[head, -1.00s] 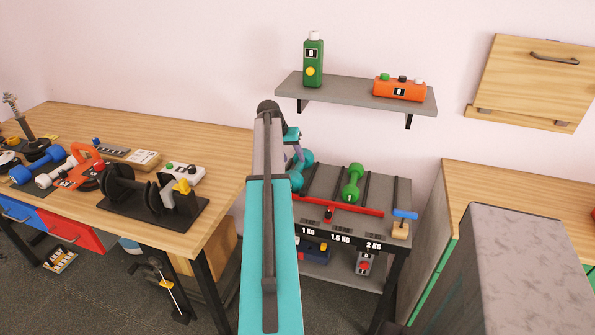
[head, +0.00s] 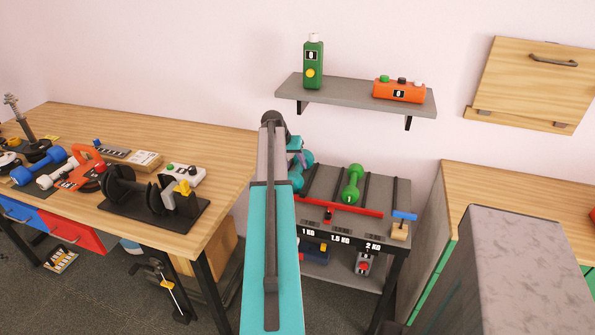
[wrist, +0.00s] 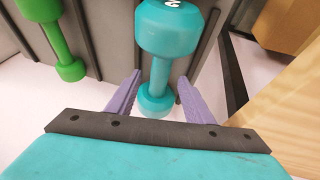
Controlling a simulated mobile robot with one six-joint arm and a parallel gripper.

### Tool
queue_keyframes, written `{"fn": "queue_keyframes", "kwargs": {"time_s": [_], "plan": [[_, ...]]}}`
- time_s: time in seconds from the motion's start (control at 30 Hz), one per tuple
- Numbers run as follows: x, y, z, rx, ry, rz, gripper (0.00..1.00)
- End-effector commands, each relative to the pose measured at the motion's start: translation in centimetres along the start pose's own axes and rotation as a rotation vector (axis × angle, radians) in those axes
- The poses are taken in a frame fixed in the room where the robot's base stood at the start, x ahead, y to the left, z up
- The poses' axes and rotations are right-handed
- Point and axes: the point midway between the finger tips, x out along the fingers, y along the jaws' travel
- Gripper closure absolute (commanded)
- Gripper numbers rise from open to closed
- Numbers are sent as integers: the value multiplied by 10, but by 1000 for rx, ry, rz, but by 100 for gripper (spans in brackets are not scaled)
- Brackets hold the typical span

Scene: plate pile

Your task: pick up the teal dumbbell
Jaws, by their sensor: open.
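The teal dumbbell (wrist: 161,72) lies on the rack in the wrist view, its "2"-marked head toward the top of the picture. In the head view its heads (head: 299,172) show just right of my arm, and the rest is hidden. My gripper (wrist: 157,82) is open. In the wrist view its two purple fingers stand on either side of the dumbbell's handle and lower head, with small gaps. I cannot tell how far above the rack the fingertips are. In the head view my gripper (head: 299,158) is mostly hidden behind my arm.
A green dumbbell (head: 352,184) lies on the rack (head: 378,190) to the right; it also shows at left in the wrist view (wrist: 58,40). A red bar (head: 345,208) runs along the rack front. A wooden table (head: 190,140) stands left, and a shelf (head: 355,93) hangs above.

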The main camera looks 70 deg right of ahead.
Motion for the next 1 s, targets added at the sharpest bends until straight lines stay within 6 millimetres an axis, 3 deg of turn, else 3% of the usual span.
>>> {"fn": "queue_keyframes", "kwargs": {"time_s": [0.4, 0.97, 1.0], "plan": [[35, 0, 1, 0, 0, 0, 53], [36, -1, 2, -1, 0, -1, 53], [36, -1, 2, -1, 0, -1, 58]]}}
